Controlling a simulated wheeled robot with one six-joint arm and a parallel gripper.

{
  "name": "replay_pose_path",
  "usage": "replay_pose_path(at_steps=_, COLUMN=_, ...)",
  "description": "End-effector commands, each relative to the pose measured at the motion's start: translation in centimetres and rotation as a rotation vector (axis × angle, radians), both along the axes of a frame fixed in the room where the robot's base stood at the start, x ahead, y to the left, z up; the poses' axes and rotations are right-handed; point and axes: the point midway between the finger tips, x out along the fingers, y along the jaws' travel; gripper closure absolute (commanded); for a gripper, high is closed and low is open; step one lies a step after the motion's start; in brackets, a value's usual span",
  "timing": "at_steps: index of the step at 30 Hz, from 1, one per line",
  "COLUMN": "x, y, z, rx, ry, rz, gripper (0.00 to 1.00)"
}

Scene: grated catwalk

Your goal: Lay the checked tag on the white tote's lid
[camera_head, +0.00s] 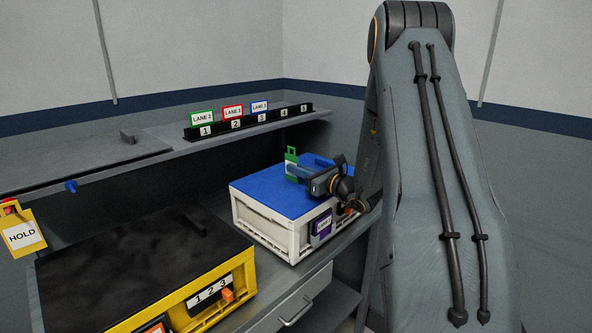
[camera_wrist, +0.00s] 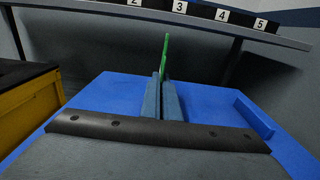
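The white tote (camera_head: 263,232) stands on the bench with a blue lid (camera_head: 262,189); the lid also fills the middle of the wrist view (camera_wrist: 100,95). My gripper (camera_head: 297,171) is over the lid. Its two fingers (camera_wrist: 165,80) are closed on a thin green tag (camera_head: 291,156). The tag stands upright and shows edge-on in the wrist view (camera_wrist: 166,55). Its markings cannot be read, so I cannot tell whether it is the checked one. Whether its lower edge touches the lid is hidden by the fingers.
A black rack (camera_head: 249,122) with numbered slots holds green, red and blue lane tags on the shelf (camera_head: 170,152) behind. A yellow tote (camera_head: 210,290) with a dark lid stands left. A yellow HOLD tag (camera_head: 22,234) hangs at far left. A blue raised strip (camera_wrist: 254,117) edges the lid.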

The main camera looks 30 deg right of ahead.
Motion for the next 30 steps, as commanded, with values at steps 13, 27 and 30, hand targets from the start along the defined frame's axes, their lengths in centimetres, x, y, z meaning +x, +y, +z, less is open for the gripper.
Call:
replay_pose_path(at_steps=13, x=0.0, y=0.0, z=0.2, rx=0.0, ry=0.0, rz=0.0, gripper=0.8)
replay_pose_path(at_steps=27, x=-5.0, y=-2.0, z=1.1, rx=-0.001, ry=0.0, rz=-0.004, gripper=0.8)
replay_pose_path(at_steps=30, x=-7.0, y=-2.8, z=1.2, rx=-0.001, ry=-0.001, rz=-0.005, gripper=0.8)
